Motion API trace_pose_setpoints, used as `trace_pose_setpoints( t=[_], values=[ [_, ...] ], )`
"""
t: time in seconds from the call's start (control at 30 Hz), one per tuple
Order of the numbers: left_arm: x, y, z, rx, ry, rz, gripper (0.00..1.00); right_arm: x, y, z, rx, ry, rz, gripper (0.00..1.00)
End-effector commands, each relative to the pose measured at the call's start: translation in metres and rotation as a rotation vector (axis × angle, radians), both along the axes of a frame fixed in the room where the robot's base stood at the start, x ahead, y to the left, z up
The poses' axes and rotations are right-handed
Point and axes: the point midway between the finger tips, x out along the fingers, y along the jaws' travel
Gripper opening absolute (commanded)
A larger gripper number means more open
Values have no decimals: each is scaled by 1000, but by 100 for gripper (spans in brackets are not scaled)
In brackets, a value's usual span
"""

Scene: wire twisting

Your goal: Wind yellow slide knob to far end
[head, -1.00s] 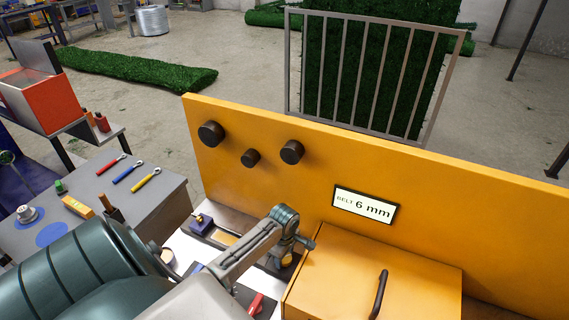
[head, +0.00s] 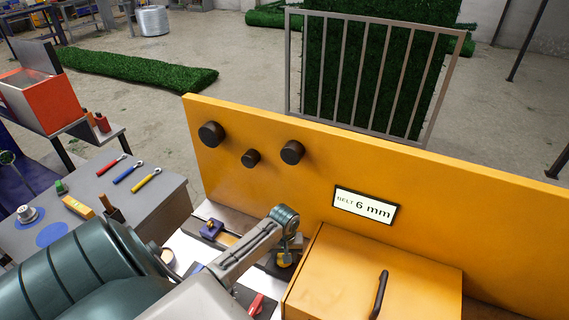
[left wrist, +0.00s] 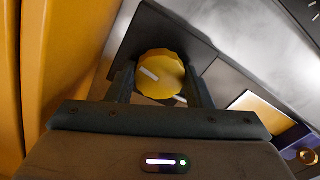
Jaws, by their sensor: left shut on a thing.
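The yellow slide knob (left wrist: 158,72) is a ribbed round knob with a white mark on its face, seen between the fingers in the left wrist view. My left gripper (left wrist: 162,85) is shut on it, one finger at each side. In the head view the yellow knob (head: 285,261) shows only in part below my left wrist, and the fingers (head: 284,256) are hard to make out. A dark blue slide block (head: 211,229) sits on the bench to the left of the knob. My right gripper is not in view.
A tall yellow panel (head: 450,190) with black knobs and a "BELT 6 mm" sign (head: 366,205) stands behind. A yellow box with a dark handle (head: 379,294) is close on the right. A red knob (head: 256,304) is near the front. A grey table (head: 100,222) holds tools.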

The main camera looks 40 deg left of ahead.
Motion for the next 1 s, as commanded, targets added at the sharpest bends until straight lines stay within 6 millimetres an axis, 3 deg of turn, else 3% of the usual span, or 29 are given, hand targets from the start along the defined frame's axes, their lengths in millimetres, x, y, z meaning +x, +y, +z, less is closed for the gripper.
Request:
trace_pose_setpoints(
  t=[1.0],
  values=[
    [3,2,3,6,-7,-966,24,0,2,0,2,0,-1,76]
  ],
)
